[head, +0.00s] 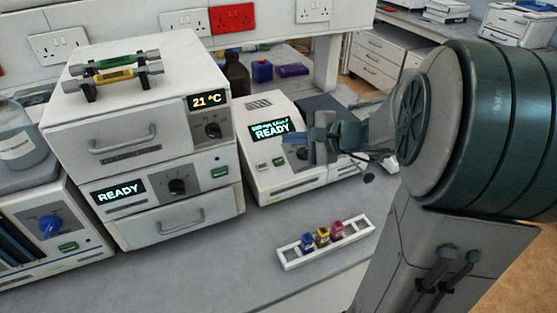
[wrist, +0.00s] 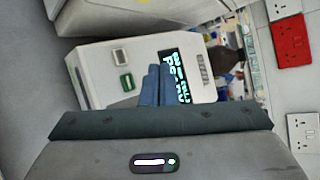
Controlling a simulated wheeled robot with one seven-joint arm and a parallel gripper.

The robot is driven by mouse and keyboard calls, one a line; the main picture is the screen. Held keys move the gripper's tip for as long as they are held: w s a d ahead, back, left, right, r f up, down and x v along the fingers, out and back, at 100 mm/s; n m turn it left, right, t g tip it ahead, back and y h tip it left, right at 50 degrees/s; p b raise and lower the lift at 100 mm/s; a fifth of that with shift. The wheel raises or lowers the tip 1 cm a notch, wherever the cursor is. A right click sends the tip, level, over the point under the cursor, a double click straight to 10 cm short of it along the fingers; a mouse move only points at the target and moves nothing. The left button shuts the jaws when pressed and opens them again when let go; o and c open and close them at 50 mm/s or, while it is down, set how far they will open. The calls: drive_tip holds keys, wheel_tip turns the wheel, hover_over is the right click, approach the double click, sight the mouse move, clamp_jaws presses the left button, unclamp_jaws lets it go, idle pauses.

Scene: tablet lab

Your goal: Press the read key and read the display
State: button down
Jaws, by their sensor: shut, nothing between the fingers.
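A white reader (head: 262,185) stands on the bench, with a dark display (head: 268,130) showing READY under a smaller line I cannot read clearly. A green key (head: 277,162) and a pale key (head: 262,166) are on its front; I cannot tell any labels. In the wrist view the pale key (wrist: 119,57) and green key (wrist: 126,82) show left of the fingers, and the display (wrist: 183,92) is partly hidden by them. My gripper (head: 308,150) is shut and empty, in front of the reader's right part. Its blue fingers (wrist: 156,84) also show in the wrist view; contact cannot be told.
A white rack (head: 290,264) with blue, yellow and pink-capped cuvettes lies in front of the reader. Stacked white units (head: 130,120) stand at left, showing 21 °C and READY. A brown bottle (head: 237,75) is behind. The bench front (head: 215,270) is clear.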

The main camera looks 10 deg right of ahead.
drive_tip(key=b, duration=0.5)
hover_over(279, 162)
drive_tip(key=s+d, duration=0.2)
drive_tip(key=s, duration=0.1)
drive_tip(key=f, duration=0.6)
drive_tip(key=shift+a+f, duration=0.2)
drive_tip(key=shift+a, duration=0.05)
drive_tip(key=shift+w+f+b, duration=0.5)
drive_tip(key=shift+f+b, duration=0.25)
drive_tip(key=shift+f, duration=0.15)
drive_tip(key=shift+a+f, duration=0.1)
drive_tip(key=shift+w+f+b, duration=0.15)
drive_tip(key=shift+f+b, duration=0.1)
drive_tip(key=shift+b, duration=0.35)
drive_tip(key=shift+w+f+b, duration=0.15)
drive_tip(key=shift+f+b, duration=0.2)
drive_tip(key=shift+b, duration=0.1)
idle(0.5)
drive_tip(key=shift+r, duration=0.15)
drive_tip(key=shift+s+r+p, duration=0.3)
drive_tip(key=shift+r+p, duration=0.05)
drive_tip(key=shift+r, duration=0.25)
drive_tip(key=shift+r, duration=0.1)
